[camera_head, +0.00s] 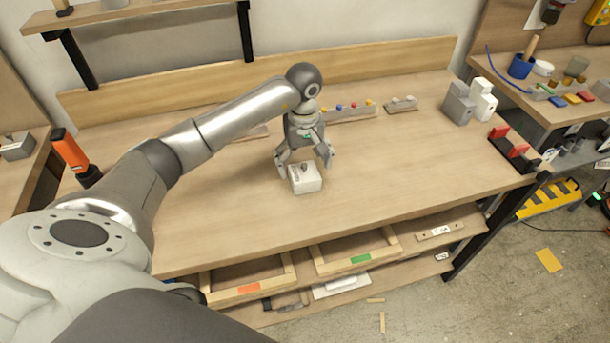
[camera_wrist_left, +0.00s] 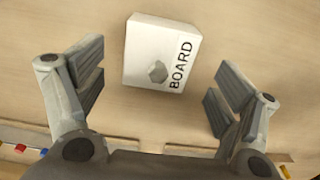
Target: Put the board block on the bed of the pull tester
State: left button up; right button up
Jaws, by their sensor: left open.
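The board block (camera_head: 306,183) is a small white block with a grey knob on top, resting on the wooden workbench. In the left wrist view the block (camera_wrist_left: 143,70) shows the word BOARD along one side of its top. My left gripper (camera_head: 304,163) is open and points down over the block, with a finger toward each side. In the left wrist view the open fingers (camera_wrist_left: 158,82) are apart from the block, which lies between and partly beyond their tips. I cannot make out the pull tester for sure. My right gripper is out of view.
The workbench (camera_head: 400,170) is clear around the block. A rail with coloured knobs (camera_head: 350,112) lies behind my gripper. Grey and white blocks (camera_head: 458,103) and a red-and-dark fixture (camera_head: 512,147) stand at the right. An orange-topped tool (camera_head: 70,150) stands at the left.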

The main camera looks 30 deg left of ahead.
aim_at(304, 168)
pick_arm(q)
notch_tip(304, 168, down, 4)
jog(key=shift+f+p, duration=0.2)
jog(key=shift+p, duration=0.65)
jog(key=shift+f, duration=0.2)
jog(key=c, duration=1.1)
jog(key=shift+c, duration=1)
jog(key=shift+w, duration=0.1)
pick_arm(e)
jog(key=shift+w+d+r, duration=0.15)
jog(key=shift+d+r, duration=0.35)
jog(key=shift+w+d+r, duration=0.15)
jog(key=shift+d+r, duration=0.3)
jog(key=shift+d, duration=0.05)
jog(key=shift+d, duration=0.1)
